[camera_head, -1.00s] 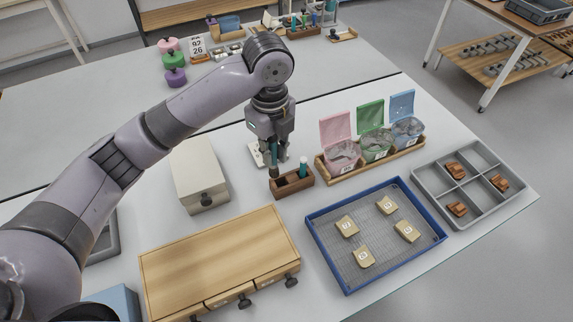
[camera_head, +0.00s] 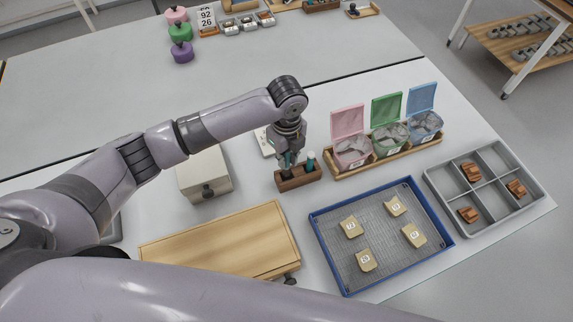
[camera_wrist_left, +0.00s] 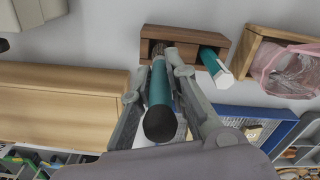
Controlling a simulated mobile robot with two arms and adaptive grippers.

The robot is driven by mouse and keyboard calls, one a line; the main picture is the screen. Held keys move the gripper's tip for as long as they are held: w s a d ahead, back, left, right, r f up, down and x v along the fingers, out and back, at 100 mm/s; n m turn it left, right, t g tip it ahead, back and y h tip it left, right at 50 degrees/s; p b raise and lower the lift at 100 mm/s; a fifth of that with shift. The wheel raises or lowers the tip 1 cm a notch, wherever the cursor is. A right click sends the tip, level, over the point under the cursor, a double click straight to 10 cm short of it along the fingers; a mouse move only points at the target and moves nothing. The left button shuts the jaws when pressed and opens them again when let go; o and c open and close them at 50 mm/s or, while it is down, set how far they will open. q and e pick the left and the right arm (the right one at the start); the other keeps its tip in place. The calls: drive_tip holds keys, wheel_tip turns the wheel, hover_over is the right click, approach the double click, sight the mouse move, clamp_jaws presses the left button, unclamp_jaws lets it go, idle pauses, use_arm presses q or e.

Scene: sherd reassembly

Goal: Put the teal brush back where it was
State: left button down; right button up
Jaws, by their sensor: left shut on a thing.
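My left gripper (camera_head: 287,160) is shut on the teal brush, at the brown wooden holder (camera_head: 299,180). In the left wrist view the teal brush (camera_wrist_left: 159,88) lies between the fingers, its black end toward the camera. Its far end meets the left part of the holder (camera_wrist_left: 190,43); I cannot tell how deep it sits. A second teal-handled tool (camera_head: 311,160) with a pale end stands in the holder's right part, beside the gripper; it also shows in the left wrist view (camera_wrist_left: 213,66). My right gripper is not in view.
Right of the holder, a wooden rack holds pink (camera_head: 349,122), green and blue lidded bins. A blue-rimmed tray (camera_head: 317,232) with several tan sherds lies in front. A white box (camera_head: 203,176) and a wooden drawer unit (camera_head: 215,240) stand left. A grey divided tray (camera_head: 437,185) is far right.

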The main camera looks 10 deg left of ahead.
sight(286, 169)
use_arm(q)
drive_tip(key=shift+f, duration=0.7)
wheel_tip(286, 169, down, 3)
drive_tip(key=shift+f, duration=0.55)
drive_tip(key=c, duration=1.6)
unclamp_jaws()
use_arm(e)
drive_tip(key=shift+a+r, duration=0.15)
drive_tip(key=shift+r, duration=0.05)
use_arm(q)
drive_tip(key=shift+o, duration=0.2)
drive_tip(key=shift+r, duration=0.1)
